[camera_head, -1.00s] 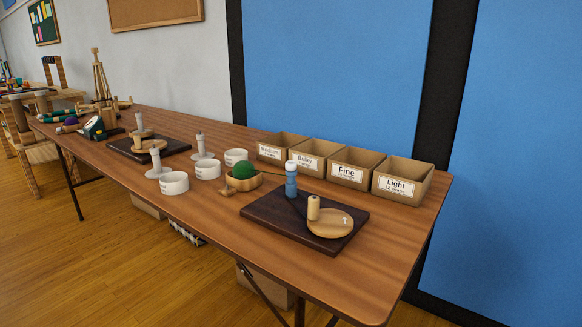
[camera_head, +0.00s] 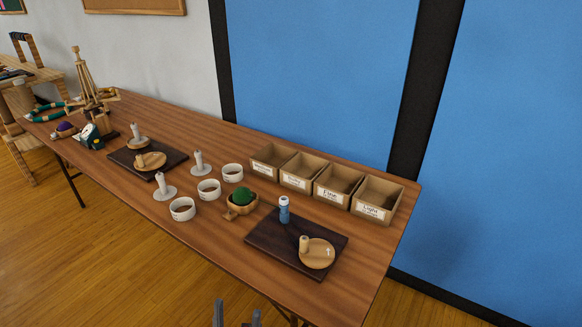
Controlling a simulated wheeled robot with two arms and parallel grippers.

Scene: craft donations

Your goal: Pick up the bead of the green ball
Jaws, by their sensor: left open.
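A green ball (camera_head: 243,197) sits in a light wooden bowl (camera_head: 240,210) near the middle of the table. A small tan knob (camera_head: 229,215) shows at the bowl's front left; it looks like a bead, but I cannot tell whether it touches the bowl. My left gripper (camera_head: 237,315) shows at the bottom edge, its two dark fingers apart and empty. It is in front of the table, well short of the bowl. My right gripper is not in view.
White cups (camera_head: 209,189) and grey pegs on round bases (camera_head: 165,187) stand left of the bowl. Labelled open boxes (camera_head: 373,199) line the back.

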